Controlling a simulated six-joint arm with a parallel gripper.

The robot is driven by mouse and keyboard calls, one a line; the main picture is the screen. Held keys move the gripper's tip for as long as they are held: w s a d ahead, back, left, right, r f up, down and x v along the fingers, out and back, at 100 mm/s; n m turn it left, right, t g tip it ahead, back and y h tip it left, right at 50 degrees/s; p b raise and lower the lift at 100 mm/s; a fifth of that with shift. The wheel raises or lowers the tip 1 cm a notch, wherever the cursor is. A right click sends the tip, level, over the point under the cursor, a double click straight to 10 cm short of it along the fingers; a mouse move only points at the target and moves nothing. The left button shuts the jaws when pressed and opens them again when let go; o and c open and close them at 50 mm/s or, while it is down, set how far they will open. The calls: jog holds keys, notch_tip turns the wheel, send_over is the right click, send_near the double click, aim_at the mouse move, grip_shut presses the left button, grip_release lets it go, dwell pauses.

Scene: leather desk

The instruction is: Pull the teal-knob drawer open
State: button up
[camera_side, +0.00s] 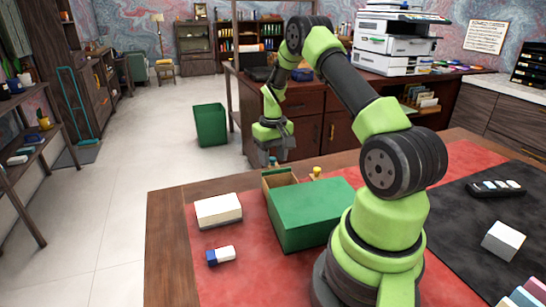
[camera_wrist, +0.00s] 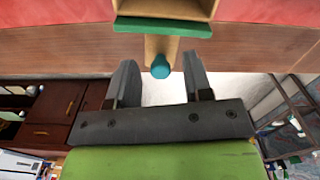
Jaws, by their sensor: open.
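The green cabinet (camera_side: 308,215) stands on the red mat. One drawer (camera_side: 282,180) sticks out from its far side, showing a pale wooden interior. In the wrist view the drawer's green front edge (camera_wrist: 165,25) is at the top, and the round teal knob (camera_wrist: 160,68) is just below it. My gripper (camera_side: 275,160) is at the drawer's front in the side view. In the wrist view my gripper (camera_wrist: 160,60) is open, one finger on each side of the knob, with gaps visible.
A yellow knob (camera_side: 317,172) shows beside the drawer. A white box (camera_side: 218,210) and a blue-and-white eraser (camera_side: 221,256) lie left of the cabinet. A white block (camera_side: 502,241) sits on the dark mat at right. Beyond the desk's far edge is open floor with a green bin (camera_side: 210,125).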

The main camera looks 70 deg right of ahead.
notch_tip(320, 180, up, 10)
jog(key=shift+f, duration=0.2)
jog(key=s+a+r+n+t, duration=0.2)
jog(key=a+r+t, duration=0.2)
jog(key=a+r, duration=1.15)
jog(key=s+a+n+t+y, duration=0.1)
jog(key=s+a+t+y, duration=0.1)
jog(key=s+a, duration=0.9)
jog(key=shift+s+a+f+t, duration=0.2)
jog(key=shift+s+a+t, duration=0.15)
jog(key=shift+a+t, duration=0.35)
